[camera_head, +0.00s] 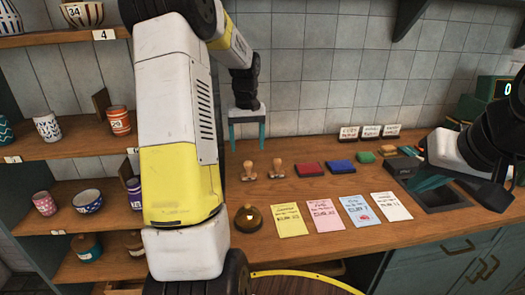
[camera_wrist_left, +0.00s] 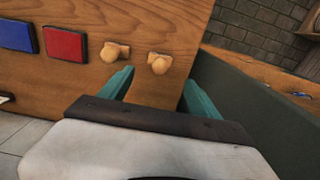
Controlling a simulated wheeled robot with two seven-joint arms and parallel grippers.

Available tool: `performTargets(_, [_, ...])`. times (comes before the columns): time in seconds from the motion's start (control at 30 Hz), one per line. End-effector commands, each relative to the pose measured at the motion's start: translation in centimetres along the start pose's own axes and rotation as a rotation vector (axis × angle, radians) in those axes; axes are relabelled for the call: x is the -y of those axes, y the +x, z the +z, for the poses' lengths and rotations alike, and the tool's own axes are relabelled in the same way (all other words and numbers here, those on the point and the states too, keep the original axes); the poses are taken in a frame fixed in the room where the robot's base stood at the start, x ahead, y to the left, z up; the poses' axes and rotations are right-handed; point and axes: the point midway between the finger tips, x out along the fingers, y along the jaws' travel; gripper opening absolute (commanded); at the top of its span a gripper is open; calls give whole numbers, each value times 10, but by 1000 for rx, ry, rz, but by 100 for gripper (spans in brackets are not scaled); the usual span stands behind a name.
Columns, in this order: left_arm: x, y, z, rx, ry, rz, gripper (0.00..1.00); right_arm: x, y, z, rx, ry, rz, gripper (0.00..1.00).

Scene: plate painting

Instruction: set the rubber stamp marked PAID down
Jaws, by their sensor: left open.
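Two rubber stamps with wooden handles stand side by side on the wooden counter, a left stamp (camera_head: 249,170) and a right stamp (camera_head: 277,168). They also show in the left wrist view, where the left stamp (camera_wrist_left: 160,63) lies ahead of the gap between the fingers and the right stamp (camera_wrist_left: 115,52) is off to one side. No marking can be read on either, so I cannot tell which is PAID. My left gripper (camera_head: 247,147) is open and empty, apart from both stamps, fingers pointing down. My right gripper (camera_head: 430,183) is at the right; its fingers are partly hidden.
Red (camera_head: 309,169) and blue (camera_head: 341,166) ink pads sit right of the stamps. Several coloured cards, including a yellow card (camera_head: 289,220), lie in front. Shelves with cups are at the left.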

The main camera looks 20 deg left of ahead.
Motion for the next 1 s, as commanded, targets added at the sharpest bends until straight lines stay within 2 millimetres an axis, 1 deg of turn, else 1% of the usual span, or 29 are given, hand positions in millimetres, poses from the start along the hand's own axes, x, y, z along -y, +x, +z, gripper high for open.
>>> performTargets(0.17, [-2, -18, 4, -8, 9, 4, 72, 0, 0, 0, 0, 0, 0, 0])
performTargets(0.27, [-7, -38, 20, -41, 42, 17, 72, 0, 0, 0, 0, 0, 0, 0])
performTargets(0.37, [-14, -68, 52, -100, 104, 44, 72, 0, 0, 0, 0, 0, 0, 0])
performTargets(0.4, [-16, -81, 68, -129, 133, 58, 72, 0, 0, 0, 0, 0, 0, 0])
performTargets(0.47, [-20, -97, 95, -173, 179, 82, 72, 0, 0, 0, 0, 0, 0, 0])
performTargets(0.5, [-21, -106, 112, -202, 208, 98, 72, 0, 0, 0, 0, 0, 0, 0])
performTargets(0.57, [-22, -118, 139, -245, 252, 123, 72, 0, 0, 0, 0, 0, 0, 0])
performTargets(0.6, [-22, -123, 157, -274, 281, 142, 72, 0, 0, 0, 0, 0, 0, 0])
performTargets(0.67, [-21, -130, 183, -319, 323, 170, 72, 0, 0, 0, 0, 0, 0, 0])
performTargets(0.7, [-20, -132, 199, -345, 349, 189, 72, 0, 0, 0, 0, 0, 0, 0])
performTargets(0.8, [-18, -133, 235, -407, 408, 234, 72, 0, 0, 0, 0, 0, 0, 0])
performTargets(0.9, [-16, -130, 261, -454, 451, 270, 72, 0, 0, 0, 0, 0, 0, 0])
performTargets(1.0, [-15, -127, 276, -483, 478, 293, 72, 0, 0, 0, 0, 0, 0, 0])
